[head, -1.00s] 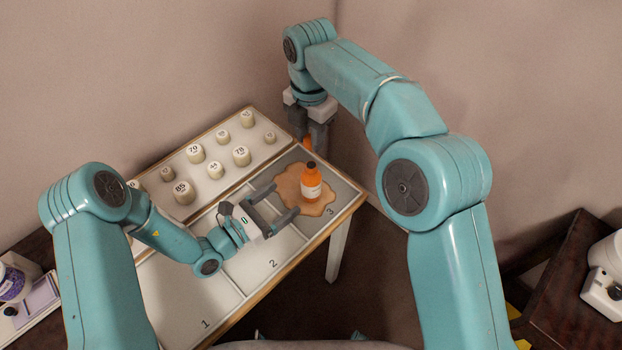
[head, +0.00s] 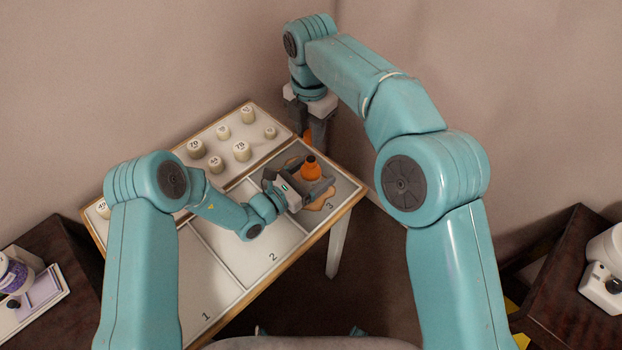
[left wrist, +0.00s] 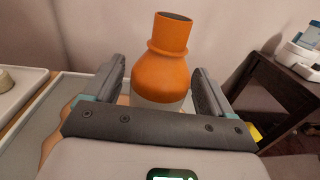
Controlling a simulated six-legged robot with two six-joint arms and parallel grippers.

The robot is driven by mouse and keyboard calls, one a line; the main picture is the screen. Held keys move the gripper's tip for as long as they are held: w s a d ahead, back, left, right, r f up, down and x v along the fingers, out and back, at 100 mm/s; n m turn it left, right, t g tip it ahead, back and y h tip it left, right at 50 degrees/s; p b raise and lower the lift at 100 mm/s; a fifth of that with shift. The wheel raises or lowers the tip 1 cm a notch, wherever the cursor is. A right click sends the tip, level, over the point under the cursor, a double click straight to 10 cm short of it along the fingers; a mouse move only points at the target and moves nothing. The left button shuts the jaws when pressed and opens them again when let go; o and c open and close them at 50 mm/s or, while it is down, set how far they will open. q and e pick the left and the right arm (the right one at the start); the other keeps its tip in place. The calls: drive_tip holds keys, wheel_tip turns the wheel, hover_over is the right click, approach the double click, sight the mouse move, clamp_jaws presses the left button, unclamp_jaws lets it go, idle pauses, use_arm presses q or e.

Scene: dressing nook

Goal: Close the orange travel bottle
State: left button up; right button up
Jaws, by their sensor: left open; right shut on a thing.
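The orange travel bottle (head: 310,172) stands upright in section 3 of the table tray; its open, dark mouth shows in the left wrist view, where its orange shoulder and neck (left wrist: 165,72) rise above a pale label. My left gripper (head: 314,181) is open, with one finger on each side of the bottle; I cannot tell whether they touch it. My right gripper (head: 318,138) is beyond the tray's far corner, shut on a small orange piece (head: 307,136) that looks like the cap and is mostly hidden.
Several numbered cream pegs (head: 241,151) stand on the board to the left. Sections 1 and 2 (head: 262,245) look clear. A dark side table (head: 560,275) with a white device (head: 606,270) is at right.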

sight(310, 160)
use_arm(q)
drive_tip(key=shift+w+d, duration=0.15)
drive_tip(key=shift+d, duration=0.05)
drive_tip(key=shift+w, duration=0.2)
use_arm(e)
drive_tip(key=shift+w+f, duration=0.1)
drive_tip(key=shift+w, duration=0.05)
use_arm(q)
drive_tip(key=shift+d, duration=0.1)
drive_tip(key=shift+s, duration=0.1)
drive_tip(key=c, duration=1.5)
drive_tip(key=shift+f, duration=0.1)
use_arm(e)
drive_tip(key=shift+f, duration=2.45)
drive_tip(key=shift+f, duration=0.9)
